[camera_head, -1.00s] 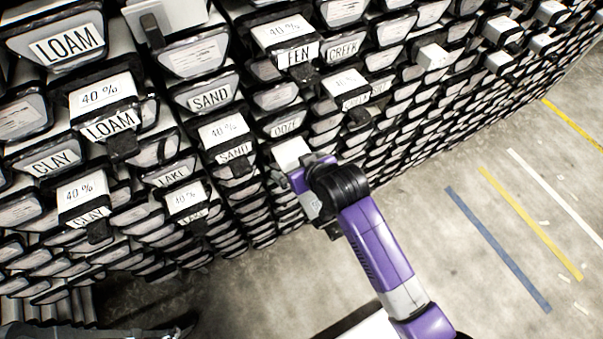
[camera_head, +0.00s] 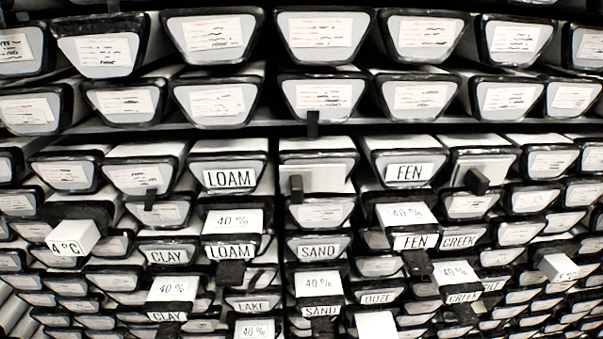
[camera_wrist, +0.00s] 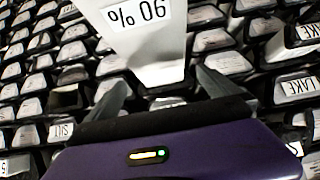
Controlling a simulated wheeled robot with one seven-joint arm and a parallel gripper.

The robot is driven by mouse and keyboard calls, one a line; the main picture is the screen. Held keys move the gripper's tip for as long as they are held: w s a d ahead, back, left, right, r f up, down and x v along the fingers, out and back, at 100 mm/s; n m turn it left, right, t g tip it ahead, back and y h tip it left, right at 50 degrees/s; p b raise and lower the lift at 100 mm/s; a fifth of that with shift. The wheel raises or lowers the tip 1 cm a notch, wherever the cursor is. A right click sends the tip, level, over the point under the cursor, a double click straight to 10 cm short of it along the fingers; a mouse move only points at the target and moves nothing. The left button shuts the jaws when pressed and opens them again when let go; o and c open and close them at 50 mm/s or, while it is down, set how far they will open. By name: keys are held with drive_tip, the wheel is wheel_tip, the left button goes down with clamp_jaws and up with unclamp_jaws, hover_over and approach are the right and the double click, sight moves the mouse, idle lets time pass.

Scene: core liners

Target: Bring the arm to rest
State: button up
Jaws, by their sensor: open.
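My gripper (camera_wrist: 160,84) is at the bottom of the wrist view, with its two grey fingers spread apart. A white block (camera_wrist: 150,55) marked "90 %", upside down in the picture, stands between and just beyond the fingertips. A dark gap shows beside each finger, and I cannot tell whether either finger touches the block. My purple wrist housing fills the bottom of that view. My arm and gripper are not visible in the head view.
Rows of dark-rimmed core liners (camera_head: 220,99) fill the head view. White "40 %" blocks (camera_head: 406,215) and dark clips (camera_head: 478,181) stick out from several. A "4 °C" block (camera_head: 74,238) juts out at left. A "LAKE" label (camera_wrist: 299,88) shows in the wrist view.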

drive_tip(key=r+t, duration=0.1)
drive_tip(key=r, duration=0.1)
drive_tip(key=w+r+t, duration=0.1)
drive_tip(key=r, duration=0.1)
drive_tip(key=w+r+t, duration=0.1)
drive_tip(key=shift+r, duration=0.4)
drive_tip(key=s+r+t, duration=0.1)
drive_tip(key=s+r, duration=0.1)
drive_tip(key=s, duration=1.4)
drive_tip(key=s+r+t, duration=0.1)
drive_tip(key=s+r, duration=0.1)
drive_tip(key=s, duration=1.3)
drive_tip(key=shift+s, duration=0.4)
